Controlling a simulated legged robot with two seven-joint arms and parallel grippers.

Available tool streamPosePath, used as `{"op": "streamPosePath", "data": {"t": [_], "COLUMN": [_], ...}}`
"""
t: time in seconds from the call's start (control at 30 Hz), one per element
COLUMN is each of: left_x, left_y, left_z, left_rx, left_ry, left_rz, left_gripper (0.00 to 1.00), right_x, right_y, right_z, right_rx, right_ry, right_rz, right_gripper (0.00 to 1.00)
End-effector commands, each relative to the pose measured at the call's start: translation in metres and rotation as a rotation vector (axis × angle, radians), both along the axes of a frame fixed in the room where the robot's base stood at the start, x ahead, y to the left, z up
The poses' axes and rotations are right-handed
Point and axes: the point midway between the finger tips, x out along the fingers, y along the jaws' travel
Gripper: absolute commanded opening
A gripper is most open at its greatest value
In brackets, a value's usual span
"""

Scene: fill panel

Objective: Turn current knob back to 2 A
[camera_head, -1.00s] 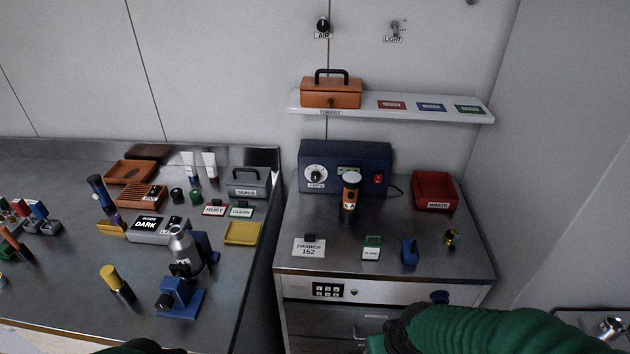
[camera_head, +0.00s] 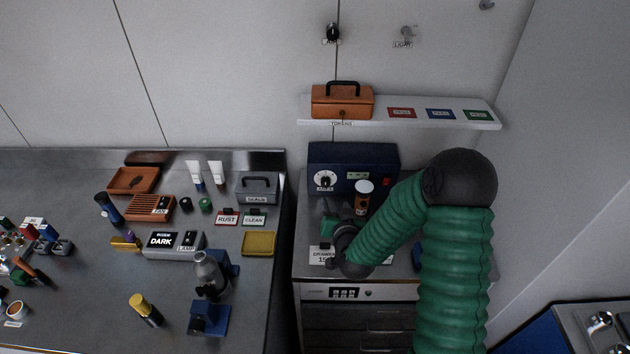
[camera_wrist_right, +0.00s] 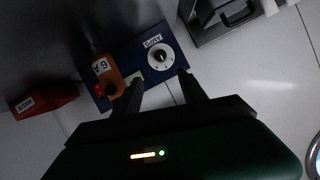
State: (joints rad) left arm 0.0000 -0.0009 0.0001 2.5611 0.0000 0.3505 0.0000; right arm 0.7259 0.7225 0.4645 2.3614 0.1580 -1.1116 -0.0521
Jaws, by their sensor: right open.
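The current knob (camera_head: 323,179) is a white dial with a dark centre on the left of the front of a dark blue power box (camera_head: 380,157). The dial (camera_wrist_right: 159,54) also shows in the right wrist view; its exact setting is too small to read. My right gripper (camera_head: 329,208) is in front of and below the dial. In the right wrist view its fingers (camera_wrist_right: 161,86) are open and apart, with nothing between them, pointing toward the dial without visible contact. My left gripper is not in view.
An orange cylinder (camera_head: 364,193) with a pale top stands in front of the box, just right of the gripper. A red bin (camera_wrist_right: 42,100) shows in the wrist view. A shelf (camera_head: 410,123) is above. The grey case (camera_head: 257,188) stands left, on the other bench.

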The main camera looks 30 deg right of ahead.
Motion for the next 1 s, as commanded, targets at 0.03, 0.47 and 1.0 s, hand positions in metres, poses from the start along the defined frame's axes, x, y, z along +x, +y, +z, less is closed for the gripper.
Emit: {"op": "streamPosePath", "data": {"t": [0.03,0.47,1.0], "left_x": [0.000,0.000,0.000], "left_y": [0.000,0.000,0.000], "left_z": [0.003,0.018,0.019], "left_rx": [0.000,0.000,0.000], "left_ry": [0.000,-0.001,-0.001], "left_rz": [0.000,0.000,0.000], "left_gripper": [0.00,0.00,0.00], "right_x": [0.013,0.104,0.124], "right_y": [-0.004,-0.038,-0.048], "right_z": [-0.004,-0.041,-0.051], "right_rx": [0.003,-0.005,-0.003], "right_ry": [0.000,0.001,0.003], "right_rz": [-0.002,0.001,0.003], "right_gripper": [0.49,0.49,0.38]}}
